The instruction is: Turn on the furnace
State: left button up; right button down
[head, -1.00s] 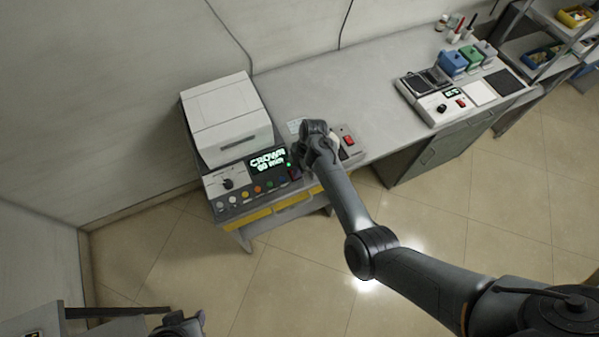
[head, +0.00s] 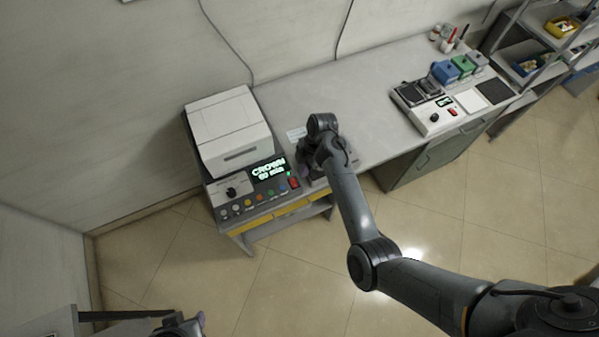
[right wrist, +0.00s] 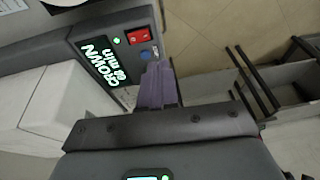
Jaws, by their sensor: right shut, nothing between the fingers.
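The furnace (head: 228,125) is a white box on a dark control panel at the left end of the bench. Contact cannot be told. My left gripper (head: 182,326) shows only partly at the bottom edge.
A small device on the bench right of the furnace is mostly hidden by my right arm. A white instrument (head: 434,112) and blue and green boxes (head: 445,71) stand farther right. Shelves (head: 530,58) are beyond. The bench middle (head: 365,110) is clear.

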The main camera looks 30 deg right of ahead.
jog(key=shift+s+d+r, duration=0.2)
jog(key=shift+d+r, duration=0.05)
jog(key=shift+r, duration=0.6)
jog(key=shift+s+d+r, duration=0.15)
jog(key=shift+d+r, duration=0.1)
jog(key=shift+r, duration=0.55)
